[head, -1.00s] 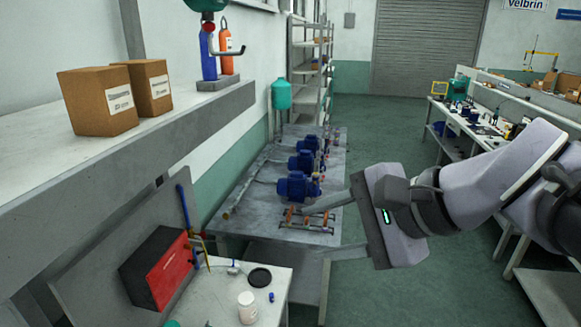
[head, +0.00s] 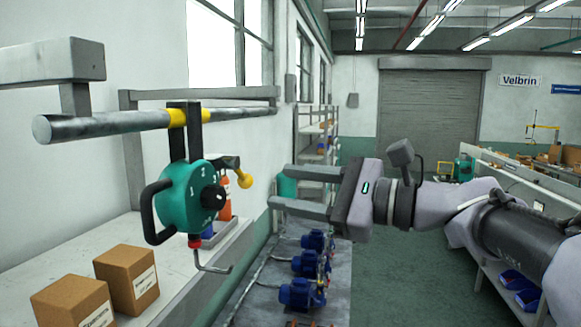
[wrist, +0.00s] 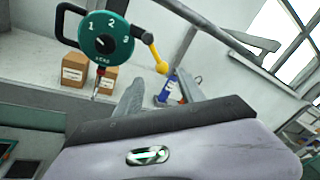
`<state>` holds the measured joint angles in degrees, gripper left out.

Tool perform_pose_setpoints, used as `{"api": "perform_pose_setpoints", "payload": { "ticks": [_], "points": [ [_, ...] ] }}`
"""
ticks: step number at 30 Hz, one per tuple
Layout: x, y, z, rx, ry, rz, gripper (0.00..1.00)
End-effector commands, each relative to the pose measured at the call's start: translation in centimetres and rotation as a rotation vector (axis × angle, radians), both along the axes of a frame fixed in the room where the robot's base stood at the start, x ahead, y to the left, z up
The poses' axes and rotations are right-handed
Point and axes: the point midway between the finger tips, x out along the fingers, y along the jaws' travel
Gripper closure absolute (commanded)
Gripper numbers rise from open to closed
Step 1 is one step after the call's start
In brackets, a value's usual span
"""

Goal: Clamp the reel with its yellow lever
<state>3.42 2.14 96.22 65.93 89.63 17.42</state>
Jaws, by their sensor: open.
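The reel (head: 187,203) is a round teal body with a black knob, a black side handle and a hook below. It hangs by a black bracket from a grey pipe (head: 100,125) with yellow bands. Its lever (head: 242,178) sticks out to the right and ends in a yellow ball. In the wrist view the reel (wrist: 103,40) shows its numbered dial, and the yellow lever (wrist: 156,52) slants down to the right. My gripper (head: 272,187) is open and empty, to the right of the yellow ball and apart from it.
Two cardboard boxes (head: 100,292) stand on the shelf below the reel. An orange bottle (head: 225,200) and a blue one stand behind it. Blue pumps (head: 302,294) sit on a bench below my gripper. The air between gripper and lever looks clear.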

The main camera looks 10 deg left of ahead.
Motion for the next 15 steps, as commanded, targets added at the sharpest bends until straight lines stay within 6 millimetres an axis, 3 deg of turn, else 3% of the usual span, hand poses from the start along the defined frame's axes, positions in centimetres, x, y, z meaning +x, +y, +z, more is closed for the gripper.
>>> {"api": "perform_pose_setpoints", "payload": {
  "ticks": [3,6,10,15],
  "points": [
    [1.0,3.5,0.3,0.000,0.002,0.004,0.54],
    [1.8,5.8,0.3,-0.001,0.001,0.004,0.54],
    [2.5,7.8,0.2,-0.002,0.000,0.001,0.54],
    [2.9,9.0,0.1,-0.003,-0.001,-0.001,0.54]
  ]
}}
